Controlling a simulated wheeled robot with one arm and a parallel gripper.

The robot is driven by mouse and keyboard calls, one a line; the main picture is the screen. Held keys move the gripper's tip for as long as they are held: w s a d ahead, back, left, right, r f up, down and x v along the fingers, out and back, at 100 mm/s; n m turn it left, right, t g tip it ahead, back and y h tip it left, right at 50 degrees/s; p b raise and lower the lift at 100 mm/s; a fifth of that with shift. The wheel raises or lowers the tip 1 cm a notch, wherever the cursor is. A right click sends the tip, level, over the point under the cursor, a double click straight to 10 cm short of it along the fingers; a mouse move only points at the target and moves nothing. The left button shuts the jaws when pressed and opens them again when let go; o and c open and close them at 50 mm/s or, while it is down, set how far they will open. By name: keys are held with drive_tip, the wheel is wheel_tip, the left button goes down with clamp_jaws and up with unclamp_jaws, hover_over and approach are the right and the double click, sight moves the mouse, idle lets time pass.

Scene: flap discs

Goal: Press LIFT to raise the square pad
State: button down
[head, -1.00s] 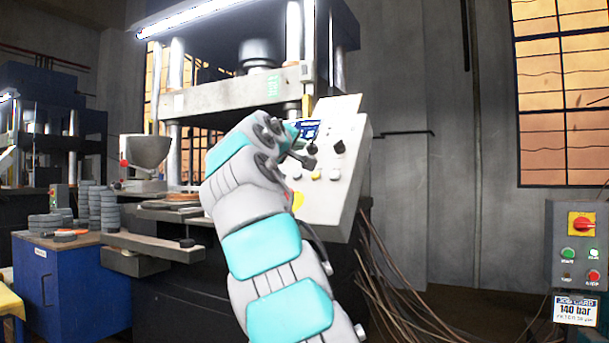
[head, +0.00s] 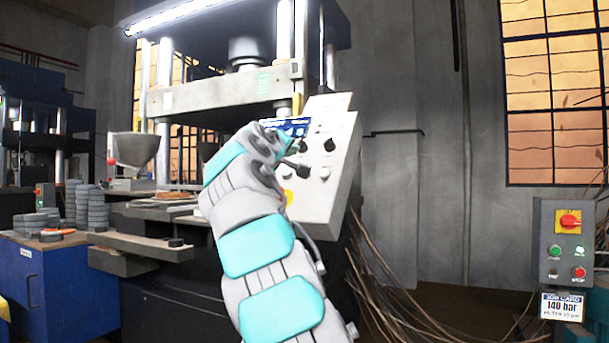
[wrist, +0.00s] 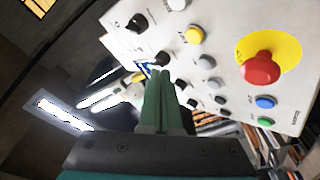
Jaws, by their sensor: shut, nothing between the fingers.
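The white control panel (head: 330,190) of the press stands behind my arm in the head view. In the wrist view the panel (wrist: 225,25) carries a red mushroom button on a yellow disc (wrist: 262,66), a yellow button (wrist: 194,35), a blue button (wrist: 266,102), a green button (wrist: 265,121), several grey-white buttons and black knobs. Which one is LIFT cannot be read. My gripper (wrist: 159,75) is shut and empty, its green fingers pointing at the panel's small display; contact cannot be told. In the head view my arm hides the fingertips. The square pad cannot be made out.
The press frame (head: 225,92) with its lamp stands behind the panel. Stacks of grey discs (head: 90,203) sit on a blue cabinet (head: 45,280) at left. Loose cables (head: 375,290) hang below the panel. A grey switch box (head: 565,240) stands at far right.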

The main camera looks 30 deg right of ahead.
drive_tip(key=shift+w+d+f+b, duration=0.3)
drive_tip(key=shift+w+d+f, duration=0.35)
drive_tip(key=shift+d+f, duration=0.25)
drive_tip(key=shift+w+d+f+b, duration=0.3)
drive_tip(key=shift+w+d+f, duration=0.35)
drive_tip(key=shift+d+f, duration=0.15)
drive_tip(key=shift+f, duration=0.15)
idle(0.7)
drive_tip(key=shift+w+d+f, duration=0.15)
drive_tip(key=shift+d+f, duration=0.05)
drive_tip(key=shift+d, duration=0.05)
drive_tip(key=shift+w+d+f, duration=0.25)
drive_tip(key=shift+f, duration=0.05)
idle(1.2)
drive_tip(key=shift+r, duration=0.1)
drive_tip(key=shift+s+a+r, duration=0.4)
drive_tip(key=shift+a+r, duration=0.2)
drive_tip(key=shift+s+a+r+p, duration=0.45)
drive_tip(key=shift+s+a+r, duration=0.15)
drive_tip(key=shift+a+r, duration=0.15)
drive_tip(key=shift+s+a+r+p, duration=0.45)
drive_tip(key=shift+s+a+r, duration=0.1)
drive_tip(key=shift+a+r, duration=0.15)
